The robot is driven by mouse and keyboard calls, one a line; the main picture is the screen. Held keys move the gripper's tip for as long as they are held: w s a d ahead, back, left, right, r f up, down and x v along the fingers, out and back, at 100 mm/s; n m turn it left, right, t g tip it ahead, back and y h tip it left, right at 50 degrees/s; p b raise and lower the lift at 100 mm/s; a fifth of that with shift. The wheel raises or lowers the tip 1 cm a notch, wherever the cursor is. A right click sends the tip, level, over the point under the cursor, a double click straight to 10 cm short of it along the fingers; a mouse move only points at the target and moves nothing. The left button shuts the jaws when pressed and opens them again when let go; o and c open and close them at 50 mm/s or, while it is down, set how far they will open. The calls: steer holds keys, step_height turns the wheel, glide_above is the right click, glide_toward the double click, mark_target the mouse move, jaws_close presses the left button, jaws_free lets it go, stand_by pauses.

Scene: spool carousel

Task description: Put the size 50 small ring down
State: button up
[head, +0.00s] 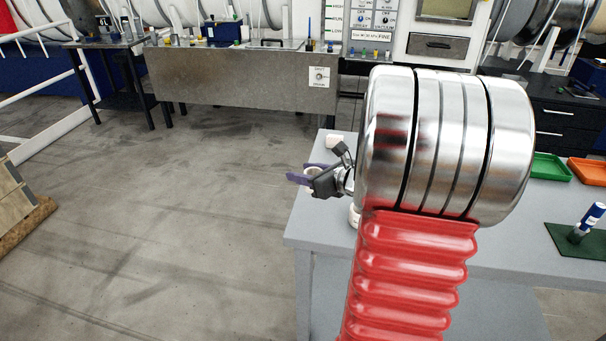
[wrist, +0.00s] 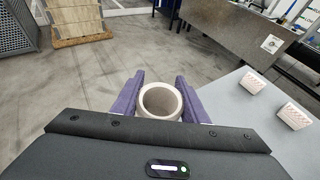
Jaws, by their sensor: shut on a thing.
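The small ring (wrist: 160,117) is pale and round with an open hole. It sits between the purple fingers of my gripper (wrist: 159,86) in the wrist view, with a finger on each side. My gripper is shut on it. In the head view my gripper (head: 308,177) is at the left edge of the grey table (head: 298,236), and the ring shows only as a small pale patch. No surface shows touching the ring. Its size marking cannot be read.
Two pale ribbed blocks (wrist: 252,83) (wrist: 293,115) stand on the table, right of my gripper. A green tray (head: 550,167), an orange tray (head: 588,171) and a blue-and-white bottle-like item (head: 588,221) are at the table's right. Bare floor lies left.

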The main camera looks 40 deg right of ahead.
steer(key=w+a+f+n+y, duration=0.1)
steer(key=w+a+f, duration=0.1)
steer(key=a, duration=0.8)
steer(key=w+a+f+n+y, duration=0.1)
steer(key=w+a+f, duration=0.1)
steer(key=a, duration=0.9)
steer(key=w+a+f+n+y, duration=0.1)
steer(key=w+a, duration=0.3)
steer(key=a, duration=0.6)
steer(key=shift+w+a+f+g+y, duration=0.15)
steer(key=shift+a+f+g+y, duration=0.2)
steer(key=shift+f, duration=0.25)
steer(key=shift+d, duration=0.1)
